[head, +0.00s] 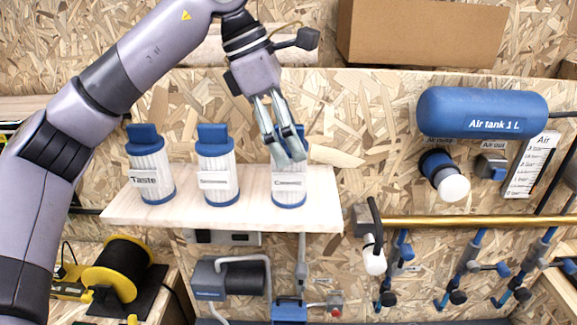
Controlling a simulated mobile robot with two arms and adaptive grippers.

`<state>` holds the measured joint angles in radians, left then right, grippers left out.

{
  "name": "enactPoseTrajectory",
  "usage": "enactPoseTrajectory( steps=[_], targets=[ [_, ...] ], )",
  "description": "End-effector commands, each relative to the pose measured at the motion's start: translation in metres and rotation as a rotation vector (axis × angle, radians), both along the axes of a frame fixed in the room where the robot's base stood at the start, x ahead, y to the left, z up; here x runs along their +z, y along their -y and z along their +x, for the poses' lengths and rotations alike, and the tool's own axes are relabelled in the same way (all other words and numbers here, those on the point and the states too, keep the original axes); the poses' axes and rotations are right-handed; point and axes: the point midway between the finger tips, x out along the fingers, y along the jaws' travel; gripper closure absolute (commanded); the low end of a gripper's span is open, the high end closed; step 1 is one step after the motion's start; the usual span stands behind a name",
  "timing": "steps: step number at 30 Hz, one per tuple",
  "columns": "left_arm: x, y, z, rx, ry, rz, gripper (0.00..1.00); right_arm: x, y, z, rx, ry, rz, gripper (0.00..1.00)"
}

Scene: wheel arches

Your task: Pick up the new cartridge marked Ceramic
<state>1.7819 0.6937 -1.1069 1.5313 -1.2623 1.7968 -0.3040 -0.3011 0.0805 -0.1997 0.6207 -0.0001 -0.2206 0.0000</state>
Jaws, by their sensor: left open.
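Three white pleated cartridges with blue ends stand upright on a light wooden shelf (130,211). The left cartridge (152,165) is labelled Taste. The middle cartridge (217,160) has a label too small to read surely. The right cartridge (288,190) has a label that seems to read Ceramic. My left gripper (285,150) comes down from above, open, with its fingers in front of or around the right cartridge's top. The fingers hide much of that top, and I cannot tell whether they touch it. My right gripper is not in view.
A blue air tank (482,110) hangs on the wall at right, above a brass pipe (470,221). A cardboard box (420,32) sits at top right. A yellow and black reel (118,268) stands at lower left. Several blue clamps hang at lower right.

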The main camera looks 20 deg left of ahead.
Motion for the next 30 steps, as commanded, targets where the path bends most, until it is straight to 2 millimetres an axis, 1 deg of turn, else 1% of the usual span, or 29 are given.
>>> enactPoseTrajectory(
  steps=[2,30],
  targets=[
    [0.0001,0.0001,0.0000,-0.001,0.000,0.000,0.27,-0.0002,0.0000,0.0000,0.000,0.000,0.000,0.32],
    [0.0008,0.0001,0.0000,-0.001,0.000,0.000,0.89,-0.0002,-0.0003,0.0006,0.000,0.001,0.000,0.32]
  ],
)
